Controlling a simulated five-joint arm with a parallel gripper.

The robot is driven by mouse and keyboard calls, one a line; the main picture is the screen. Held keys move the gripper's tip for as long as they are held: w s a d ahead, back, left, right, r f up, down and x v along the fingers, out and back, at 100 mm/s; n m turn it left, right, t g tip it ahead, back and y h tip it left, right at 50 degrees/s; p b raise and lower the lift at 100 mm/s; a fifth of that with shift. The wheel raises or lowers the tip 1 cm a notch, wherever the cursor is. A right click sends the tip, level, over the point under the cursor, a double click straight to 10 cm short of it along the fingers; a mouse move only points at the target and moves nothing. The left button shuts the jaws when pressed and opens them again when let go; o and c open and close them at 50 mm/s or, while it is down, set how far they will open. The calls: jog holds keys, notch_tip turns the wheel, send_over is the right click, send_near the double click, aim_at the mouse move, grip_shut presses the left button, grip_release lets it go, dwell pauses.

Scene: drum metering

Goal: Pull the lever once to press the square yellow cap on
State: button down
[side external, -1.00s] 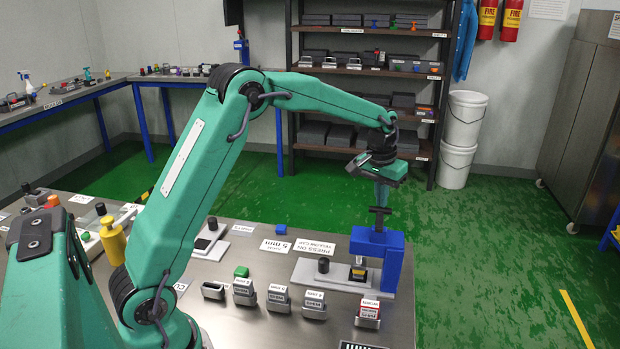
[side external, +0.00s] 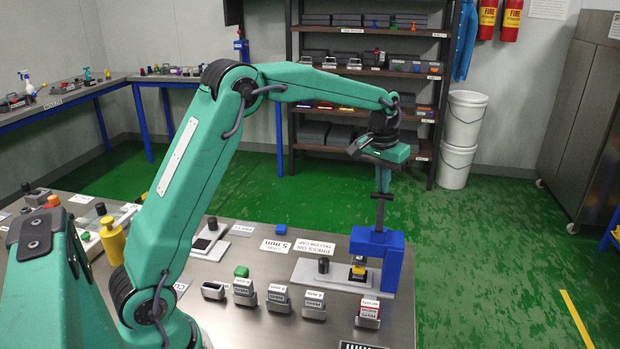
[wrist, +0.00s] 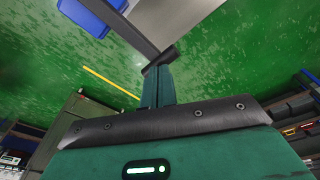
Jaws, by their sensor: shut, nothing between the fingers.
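A blue press (side external: 392,262) stands on a pale base plate (side external: 312,275) at the right end of the bench. Its black lever (side external: 380,210) rises from the top and ends in a crossbar. A yellow piece (side external: 359,271), seemingly the square cap, sits under the press head, beside a dark part; whether it is fully seated is too small to tell. My gripper (side external: 383,188) is shut and empty, with its tips at the lever's crossbar. In the wrist view the shut fingers (wrist: 158,72) meet the dark crossbar (wrist: 163,61), and the blue press (wrist: 92,14) shows beyond.
A black knob (side external: 323,265) stands on the base plate left of the press. The space right of the press is open floor.

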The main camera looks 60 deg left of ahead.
jog(key=shift+r, duration=1.5)
jog(key=shift+s+d+r, duration=0.15)
jog(key=shift+s+r, duration=0.25)
jog(key=shift+s, duration=0.05)
jog(key=s+d+r+m+t, duration=0.1)
jog(key=s+d+r, duration=0.15)
jog(key=s, duration=0.55)
jog(key=s+d+r+t, duration=0.1)
jog(key=s+r, duration=0.3)
jog(key=s, duration=0.4)
jog(key=s+d+f+m+t, duration=0.1)
jog(key=s+f, duration=0.1)
jog(key=s, duration=0.6)
jog(key=s+d+f+m+t, duration=0.1)
jog(key=s+f, duration=0.2)
jog(key=s, duration=0.4)
jog(key=shift+s+d, duration=0.25)
jog(key=shift+s, duration=0.1)
